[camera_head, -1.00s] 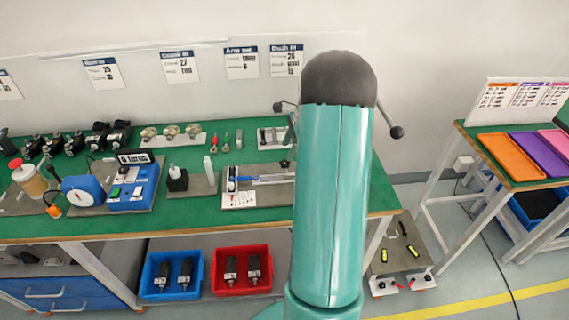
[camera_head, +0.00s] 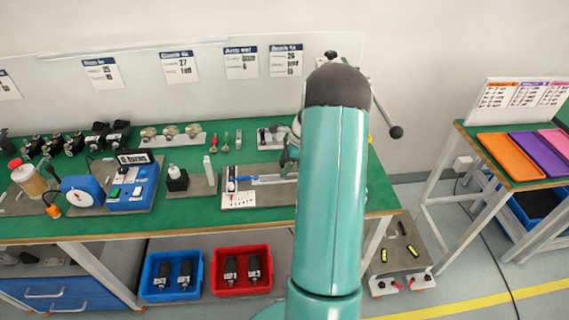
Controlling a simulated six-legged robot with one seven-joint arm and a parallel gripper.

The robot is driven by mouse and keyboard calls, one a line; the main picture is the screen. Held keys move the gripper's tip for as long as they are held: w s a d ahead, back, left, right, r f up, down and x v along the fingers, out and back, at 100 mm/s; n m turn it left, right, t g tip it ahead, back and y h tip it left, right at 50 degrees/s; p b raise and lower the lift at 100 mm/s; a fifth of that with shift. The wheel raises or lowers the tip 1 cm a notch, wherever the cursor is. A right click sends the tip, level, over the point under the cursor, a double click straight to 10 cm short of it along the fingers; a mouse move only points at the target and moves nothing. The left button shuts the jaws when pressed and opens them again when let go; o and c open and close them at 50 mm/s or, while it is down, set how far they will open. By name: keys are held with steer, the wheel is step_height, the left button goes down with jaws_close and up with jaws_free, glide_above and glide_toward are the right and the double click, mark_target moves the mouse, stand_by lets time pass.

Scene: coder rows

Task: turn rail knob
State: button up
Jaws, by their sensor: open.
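The rail unit (camera_head: 270,180) lies on a light plate on the green bench, left of my teal arm. My gripper (camera_head: 287,158) shows only in part, as a small grey shape at the arm's left edge, over the back right of the rail unit. It is open. The dark knob at this end is hidden now, and I cannot tell whether the gripper touches it.
A blue control box (camera_head: 133,188) and a small black-based bottle (camera_head: 177,178) stand left of the rail. Small tools (camera_head: 225,142) lie behind it. A lever with a black ball (camera_head: 396,132) sticks out right of my arm. Blue and red bins (camera_head: 242,289) sit below.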

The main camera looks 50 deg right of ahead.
steer(key=c, duration=1)
steer(key=shift+o, duration=0.2)
steer(key=shift+n, duration=0.3)
steer(key=n, duration=0.2)
steer(key=n+g, duration=0.1)
steer(key=n, duration=0.1)
steer(key=shift+g+y, duration=0.3)
steer(key=shift+y, duration=0.1)
steer(key=n+g, duration=0.1)
steer(key=n, duration=0.4)
steer(key=shift+g, duration=0.4)
steer(key=n+g, duration=0.1)
steer(key=n, duration=0.2)
steer(key=shift+n, duration=0.3)
steer(key=n+g+h, duration=0.1)
steer(key=n, duration=0.2)
steer(key=shift+n+g, duration=0.3)
steer(key=shift+n, duration=0.1)
steer(key=n+h, duration=0.1)
steer(key=n, duration=0.2)
steer(key=n+g+h, duration=0.1)
steer(key=n, duration=0.1)
steer(key=shift+n, duration=0.9)
